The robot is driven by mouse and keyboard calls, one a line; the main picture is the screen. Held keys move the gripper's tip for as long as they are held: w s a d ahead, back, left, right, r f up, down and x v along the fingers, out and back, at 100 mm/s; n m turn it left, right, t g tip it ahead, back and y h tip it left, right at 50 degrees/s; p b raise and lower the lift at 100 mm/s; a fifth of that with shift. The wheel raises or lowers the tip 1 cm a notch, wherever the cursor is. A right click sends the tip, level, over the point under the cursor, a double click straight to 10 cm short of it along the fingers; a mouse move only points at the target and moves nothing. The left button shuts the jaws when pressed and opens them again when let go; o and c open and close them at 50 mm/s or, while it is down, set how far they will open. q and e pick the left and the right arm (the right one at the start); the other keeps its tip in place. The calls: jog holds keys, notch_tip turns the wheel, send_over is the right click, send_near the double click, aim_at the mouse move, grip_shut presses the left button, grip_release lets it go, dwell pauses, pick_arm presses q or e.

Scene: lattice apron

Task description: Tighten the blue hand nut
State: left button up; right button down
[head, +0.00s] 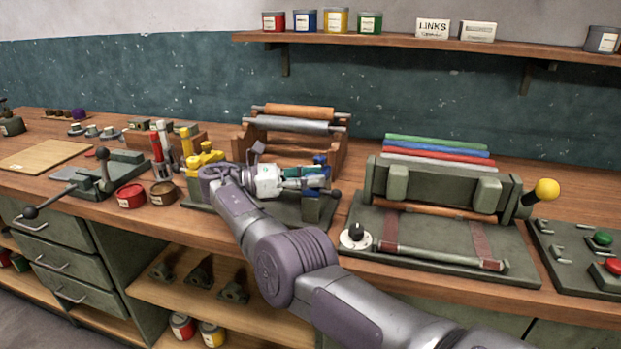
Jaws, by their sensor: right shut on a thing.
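My right gripper (312,180) reaches over the green vise-like fixture (317,207) on the bench, its fingers pointing right. It is shut on the blue hand nut (321,161), whose blue shows just at the fingertips. The fingers hide most of the nut and whatever it sits on, so I cannot tell how far it is turned. A yellow part (205,158) stands at the left end of the fixture, behind my wrist. My left gripper is not in view.
A roller stand (298,112) is close behind the gripper. A green press (440,190) with a yellow-knobbed lever (546,190) stands to the right. A red tin (131,196) and a brown tin (163,193) sit left, near a lever device (100,178).

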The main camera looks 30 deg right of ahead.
jog(key=shift+d, duration=0.1)
jog(key=c, duration=0.7)
grip_release()
jog(key=shift+s+d, duration=0.1)
jog(key=shift+c, duration=0.2)
jog(key=shift+r, duration=0.2)
notch_tip(320, 180, up, 10)
jog(key=shift+f, duration=0.2)
jog(key=shift+r, duration=0.1)
